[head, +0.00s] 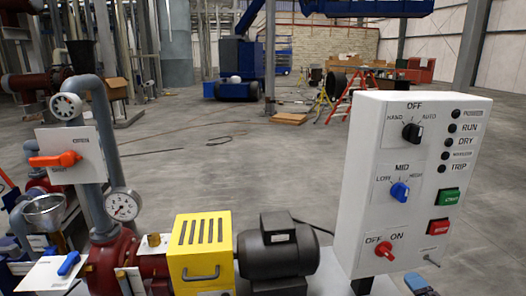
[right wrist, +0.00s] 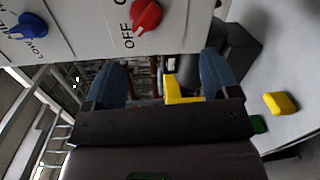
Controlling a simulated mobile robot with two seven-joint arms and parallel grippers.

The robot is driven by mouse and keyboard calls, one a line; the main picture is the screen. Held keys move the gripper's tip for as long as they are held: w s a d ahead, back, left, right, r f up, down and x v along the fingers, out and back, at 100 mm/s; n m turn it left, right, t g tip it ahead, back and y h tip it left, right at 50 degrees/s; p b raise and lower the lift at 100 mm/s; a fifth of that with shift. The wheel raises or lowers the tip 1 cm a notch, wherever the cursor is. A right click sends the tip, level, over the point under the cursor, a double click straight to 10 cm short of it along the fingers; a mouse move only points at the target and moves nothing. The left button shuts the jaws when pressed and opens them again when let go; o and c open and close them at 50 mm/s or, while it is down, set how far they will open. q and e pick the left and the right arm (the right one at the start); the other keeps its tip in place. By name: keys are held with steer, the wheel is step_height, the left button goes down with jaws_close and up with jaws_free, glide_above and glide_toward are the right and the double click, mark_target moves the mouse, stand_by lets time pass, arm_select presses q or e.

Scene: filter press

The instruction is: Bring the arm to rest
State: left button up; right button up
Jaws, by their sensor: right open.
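No contact shows between fingers and knobs. In the head view the white panel (head: 364,140) stands upright at the right, with black, blue and red knobs and green and red buttons.
The yellow guard (head: 200,249) and dark motor (head: 278,250) stand left of the panel. Piping holds an orange-handled valve (head: 55,160) and a gauge (head: 123,205). A yellow piece (right wrist: 281,103) lies on a pale surface. Open concrete floor (head: 240,150) lies behind.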

steer(key=s+a+f+m+g, duration=0.2)
steer(key=s+a+f+m, duration=0.3)
steer(key=s+f+m, duration=0.3)
steer(key=s+a+f+m+g, duration=0.3)
steer(key=s+a+f+m, duration=0.2)
steer(key=s+m, duration=0.5)
step_height(320, 180, down, 3)
steer(key=shift+s+a+r+m+g+h, duration=0.15)
steer(key=shift+s+a+m+g+h, duration=0.2)
steer(key=shift+m, duration=0.35)
steer(key=shift+w, duration=0.1)
